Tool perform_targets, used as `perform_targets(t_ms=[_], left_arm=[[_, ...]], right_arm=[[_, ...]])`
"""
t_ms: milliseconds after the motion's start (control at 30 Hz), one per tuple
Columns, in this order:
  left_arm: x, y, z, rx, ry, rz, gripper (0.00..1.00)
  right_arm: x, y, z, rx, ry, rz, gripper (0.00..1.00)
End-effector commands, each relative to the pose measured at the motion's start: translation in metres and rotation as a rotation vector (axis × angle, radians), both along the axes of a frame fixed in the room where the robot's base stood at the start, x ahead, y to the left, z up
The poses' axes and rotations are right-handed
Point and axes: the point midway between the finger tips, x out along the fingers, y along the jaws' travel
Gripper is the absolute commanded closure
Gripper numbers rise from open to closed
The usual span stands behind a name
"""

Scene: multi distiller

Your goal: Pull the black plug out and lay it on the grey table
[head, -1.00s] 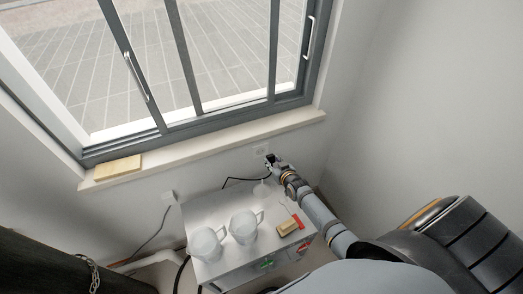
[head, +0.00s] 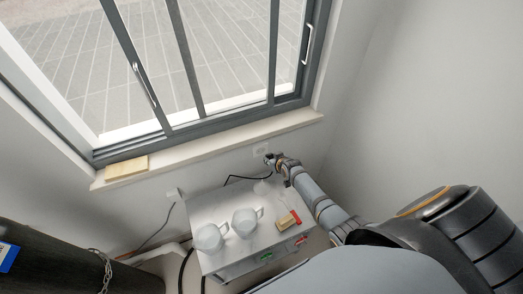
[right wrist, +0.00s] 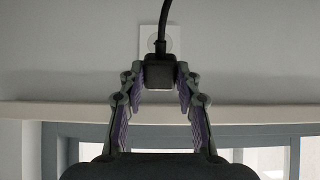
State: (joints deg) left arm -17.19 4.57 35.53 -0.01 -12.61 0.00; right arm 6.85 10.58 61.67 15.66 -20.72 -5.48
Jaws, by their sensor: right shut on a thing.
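My right gripper (head: 270,161) is by the wall under the window, just beside a white socket plate (head: 260,149). In the right wrist view its two fingers (right wrist: 158,90) are closed on the sides of the black plug (right wrist: 160,72). The plug's cord (right wrist: 162,25) runs upward there, across the socket plate (right wrist: 148,42), whose round face shows partly behind it. Whether the prongs are clear of the socket cannot be told. The grey table (head: 217,261) stands below, in front of the wall. My left gripper is not in view.
Two clear jugs (head: 209,238) (head: 244,222) stand on the table. A wooden block and red item (head: 287,220) lie at its right. The black cord (head: 240,178) hangs over the back edge. A wooden block (head: 127,167) lies on the windowsill.

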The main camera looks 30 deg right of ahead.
Motion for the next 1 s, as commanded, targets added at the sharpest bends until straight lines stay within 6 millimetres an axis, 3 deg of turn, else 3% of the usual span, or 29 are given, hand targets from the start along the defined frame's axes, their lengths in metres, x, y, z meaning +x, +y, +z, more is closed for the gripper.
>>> perform_targets(t_ms=[333, 533, 900, 1000], left_arm=[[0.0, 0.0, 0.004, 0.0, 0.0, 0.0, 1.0], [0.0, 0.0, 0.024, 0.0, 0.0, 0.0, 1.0], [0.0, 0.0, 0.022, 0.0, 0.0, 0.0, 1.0], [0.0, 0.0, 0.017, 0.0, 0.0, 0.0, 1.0]], right_arm=[[0.001, 0.0, 0.001, 0.002, 0.029, 0.0, 1.0], [0.007, 0.0, 0.011, 0.012, 0.19, -0.001, 1.0], [0.008, 0.0, 0.006, 0.017, 0.288, 0.0, 1.0], [0.015, 0.0, 0.007, 0.023, 0.388, -0.001, 1.0]])
